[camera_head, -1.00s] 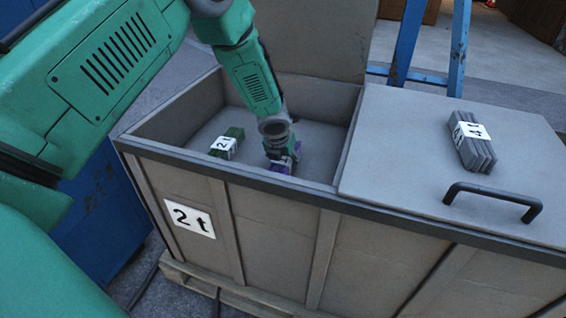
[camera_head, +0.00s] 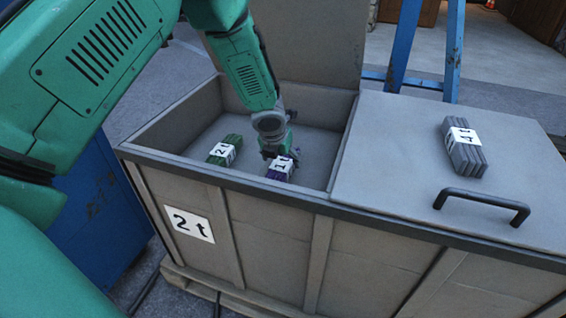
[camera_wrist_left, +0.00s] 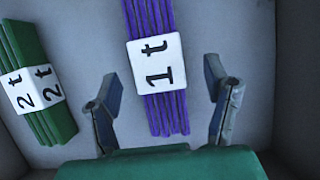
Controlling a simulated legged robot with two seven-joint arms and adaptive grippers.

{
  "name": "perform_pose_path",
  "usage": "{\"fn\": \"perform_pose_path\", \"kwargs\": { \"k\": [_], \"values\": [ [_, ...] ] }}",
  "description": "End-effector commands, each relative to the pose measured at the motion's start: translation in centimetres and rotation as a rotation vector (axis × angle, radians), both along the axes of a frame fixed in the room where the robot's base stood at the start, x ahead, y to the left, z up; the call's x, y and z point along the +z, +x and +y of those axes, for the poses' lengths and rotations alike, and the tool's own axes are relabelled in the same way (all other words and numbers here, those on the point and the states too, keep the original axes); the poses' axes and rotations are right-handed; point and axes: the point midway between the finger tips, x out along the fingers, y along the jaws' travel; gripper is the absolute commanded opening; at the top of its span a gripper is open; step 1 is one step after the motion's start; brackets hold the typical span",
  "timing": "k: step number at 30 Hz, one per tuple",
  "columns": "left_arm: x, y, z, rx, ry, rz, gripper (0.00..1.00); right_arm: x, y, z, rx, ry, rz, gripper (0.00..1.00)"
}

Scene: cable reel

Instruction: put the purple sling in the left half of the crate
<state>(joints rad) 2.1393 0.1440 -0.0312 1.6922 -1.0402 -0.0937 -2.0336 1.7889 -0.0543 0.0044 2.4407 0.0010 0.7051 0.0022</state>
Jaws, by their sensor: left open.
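The purple sling (camera_head: 279,170), a folded bundle with a white "1 t" label, lies on the floor of the crate's open left half. It also shows in the left wrist view (camera_wrist_left: 160,112), between and beyond the spread fingers. My left gripper (camera_head: 277,156) is just above the sling, inside the crate (camera_head: 262,196). In the left wrist view the left gripper (camera_wrist_left: 163,105) is open, with nothing held between its fingers. In the head view the gripper hides part of the sling. My right gripper is not in view.
A green sling (camera_head: 225,150) labelled "2 t" lies left of the purple one. The crate's right half is covered by a lid (camera_head: 400,140) with a black handle (camera_head: 482,203). A grey sling (camera_head: 463,150) lies on that lid. Another lid (camera_head: 290,45) stands upright behind the open half.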

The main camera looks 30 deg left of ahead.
Motion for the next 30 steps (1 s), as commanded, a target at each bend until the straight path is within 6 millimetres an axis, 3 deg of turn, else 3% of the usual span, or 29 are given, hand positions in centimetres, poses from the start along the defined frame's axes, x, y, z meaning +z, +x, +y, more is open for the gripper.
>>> {"fn": "perform_pose_path", "kwargs": {
  "k": [1,3,12,30],
  "values": [
    [1.6,-0.4,-0.1,0.0,0.0,-0.001,0.7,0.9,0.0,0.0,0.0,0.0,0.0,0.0],
    [3.0,-1.0,-0.2,0.001,-0.001,-0.001,0.7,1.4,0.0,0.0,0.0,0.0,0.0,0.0],
    [6.8,-2.6,-0.6,0.0,0.0,0.0,0.7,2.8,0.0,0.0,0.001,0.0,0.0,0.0],
    [7.0,-2.8,-0.6,0.001,-0.001,0.001,0.7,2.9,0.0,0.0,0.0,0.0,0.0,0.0]
  ]
}}
